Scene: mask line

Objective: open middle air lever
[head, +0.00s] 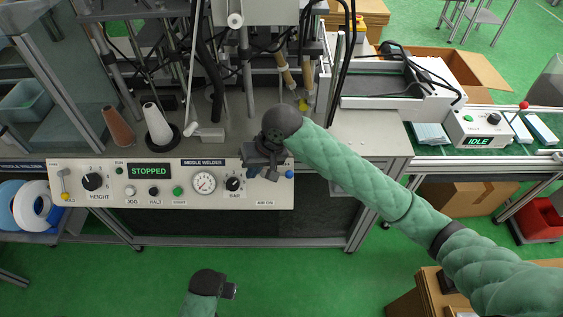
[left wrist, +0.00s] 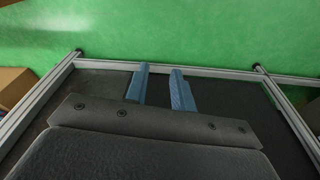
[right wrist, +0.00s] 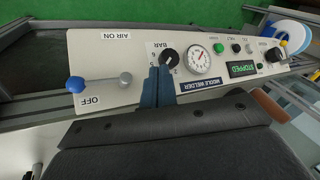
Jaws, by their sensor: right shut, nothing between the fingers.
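The middle welder's control panel (head: 110,204) is pale and faces me. Its air lever has a blue knob (head: 289,174), which also shows in the right wrist view (right wrist: 75,84). The lever arm runs from a grey pivot (right wrist: 126,78) to that knob, beside the OFF label (right wrist: 92,100); the AIR ON label (right wrist: 115,36) lies on the other side. My right gripper (head: 258,163) is shut and empty, over the panel between the lever pivot and the BAR knob (right wrist: 169,54). My left gripper (head: 233,290) is low in front of the bench; its fingers (left wrist: 162,88) are apart and empty.
An IDLE box (head: 480,130) sits at right.

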